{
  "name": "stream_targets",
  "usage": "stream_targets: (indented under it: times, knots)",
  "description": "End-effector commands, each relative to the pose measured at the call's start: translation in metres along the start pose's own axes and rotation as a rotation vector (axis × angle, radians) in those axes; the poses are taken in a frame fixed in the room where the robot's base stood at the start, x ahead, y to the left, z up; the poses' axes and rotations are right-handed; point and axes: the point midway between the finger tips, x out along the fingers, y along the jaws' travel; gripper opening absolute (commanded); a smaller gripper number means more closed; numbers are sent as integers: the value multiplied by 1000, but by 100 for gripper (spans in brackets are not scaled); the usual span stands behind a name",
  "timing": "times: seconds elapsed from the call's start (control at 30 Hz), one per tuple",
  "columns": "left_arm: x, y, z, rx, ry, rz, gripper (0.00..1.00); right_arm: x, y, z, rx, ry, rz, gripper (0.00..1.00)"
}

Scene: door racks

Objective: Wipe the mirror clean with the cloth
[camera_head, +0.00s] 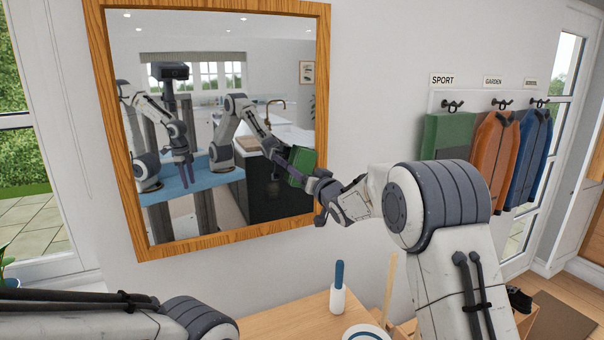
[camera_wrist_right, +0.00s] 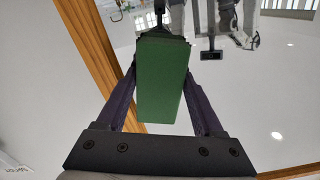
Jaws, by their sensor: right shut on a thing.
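The mirror (camera_head: 185,105) hangs on the wall in a wooden frame (camera_head: 115,135). My right gripper (camera_head: 312,178) is at the mirror's right side. It is shut on the green cloth (camera_head: 301,160), a thick block held between both fingers. The cloth (camera_wrist_right: 163,80) also shows between the fingers of my right gripper (camera_wrist_right: 165,90) in the right wrist view. It is at or close to the glass; contact cannot be told. The mirror reflects both my arms. No distinct smudge stands out. My left forearm crosses the lower left, with its gripper outside direct view.
A wooden table (camera_head: 275,322) below holds a white bottle with a blue top (camera_head: 338,288) and a round white dish (camera_head: 366,333). Coats (camera_head: 492,150) and a green item (camera_head: 447,137) hang on hooks at right. The wall between mirror and hooks is bare.

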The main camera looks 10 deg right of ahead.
Motion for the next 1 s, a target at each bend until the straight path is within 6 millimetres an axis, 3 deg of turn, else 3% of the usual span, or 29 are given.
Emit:
stream_targets:
  times: [0.63, 1.0]
  knots:
    - [26, -2, 1, 0, 0, 0, 50, -55, 1, 0, -1, 1, 1, 24]
    - [27, -2, 1, 0, 0, 0, 50, -60, 0, 0, 0, 0, 1, 24]
